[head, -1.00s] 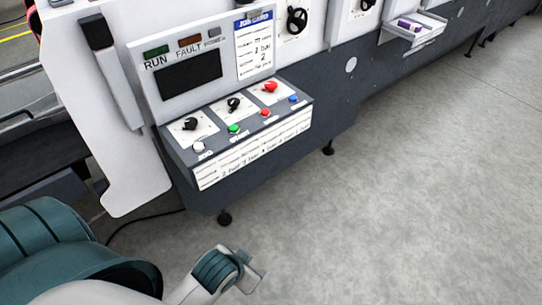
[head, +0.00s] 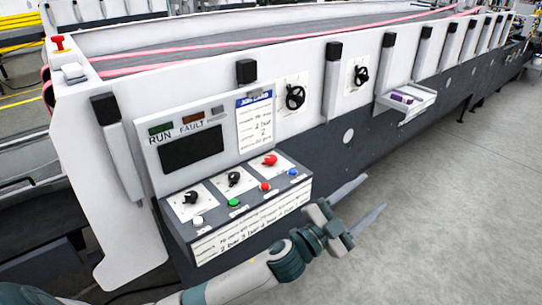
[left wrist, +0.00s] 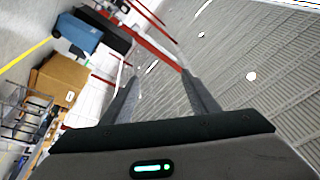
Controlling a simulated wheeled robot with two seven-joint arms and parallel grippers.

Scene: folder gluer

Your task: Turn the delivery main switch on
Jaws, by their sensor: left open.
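The grey control panel (head: 222,244) on the machine's near end carries two small black rotary knobs, left (head: 190,197) and middle (head: 233,179), and a red knob (head: 270,160). Two larger black rotary handles, one nearer (head: 295,97) and one farther (head: 361,75), sit on white plates on the machine's side. I cannot tell from the labels which one is the delivery main switch. My left gripper (head: 374,191) is open and empty, in front of the machine, to the right of the panel. Its fingers show apart in the left wrist view (left wrist: 160,77), with nothing between them. My right gripper is not in view.
White, green, red and blue buttons line the panel's front. A job card (head: 255,121) and dark screen (head: 191,150) are above. A small tray (head: 408,108) with purple items juts out farther right. A red emergency button (head: 58,43) tops the left corner. The floor at right is clear.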

